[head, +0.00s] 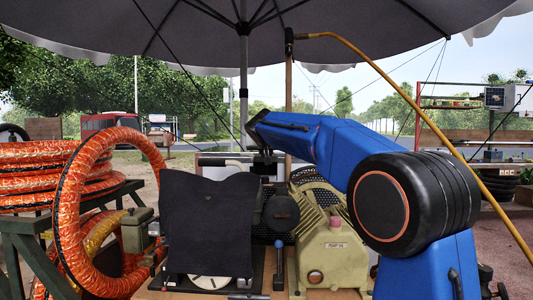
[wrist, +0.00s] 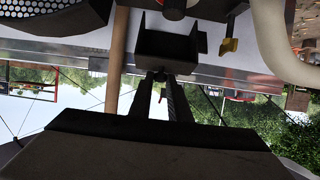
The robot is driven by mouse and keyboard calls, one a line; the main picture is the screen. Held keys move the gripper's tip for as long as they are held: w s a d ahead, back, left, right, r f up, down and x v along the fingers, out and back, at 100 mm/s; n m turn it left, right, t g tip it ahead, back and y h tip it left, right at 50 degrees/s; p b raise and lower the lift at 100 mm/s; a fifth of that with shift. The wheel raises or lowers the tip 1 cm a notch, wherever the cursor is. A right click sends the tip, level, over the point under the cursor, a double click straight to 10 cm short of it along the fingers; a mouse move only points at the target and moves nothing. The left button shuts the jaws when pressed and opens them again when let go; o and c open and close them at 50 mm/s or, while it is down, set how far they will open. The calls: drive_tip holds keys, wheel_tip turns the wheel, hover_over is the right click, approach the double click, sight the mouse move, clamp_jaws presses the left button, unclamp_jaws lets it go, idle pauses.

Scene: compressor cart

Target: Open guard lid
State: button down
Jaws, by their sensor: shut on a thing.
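My blue arm reaches from the right over the pump in the head view, and my gripper (head: 265,162) points down behind the black panel. In the wrist view my gripper (wrist: 161,80) has its two dark fingers closed together on a small dark knob at the edge of a dark bracket-shaped piece (wrist: 168,45). I cannot tell for sure whether this piece belongs to the guard lid. A perforated metal guard (wrist: 40,15) shows at the top left of the wrist view. In the head view, a black panel (head: 208,225) stands upright and hides part of the cart behind it.
The beige pump (head: 333,255) stands right of the panel, close under my arm. Orange hose coils (head: 95,215) lie on a rack at left. A wooden pole (wrist: 117,60) and a pale pipe (wrist: 278,45) flank the gripper. An umbrella (head: 240,30) spans overhead.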

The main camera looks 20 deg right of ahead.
drive_tip(key=c, duration=1.7)
unclamp_jaws()
drive_tip(key=shift+w+f, duration=0.1)
drive_tip(key=shift+f, duration=0.15)
drive_tip(key=shift+r, duration=0.1)
drive_tip(key=shift+s+r, duration=0.1)
drive_tip(key=shift+s, duration=0.15)
drive_tip(key=v, duration=1.7)
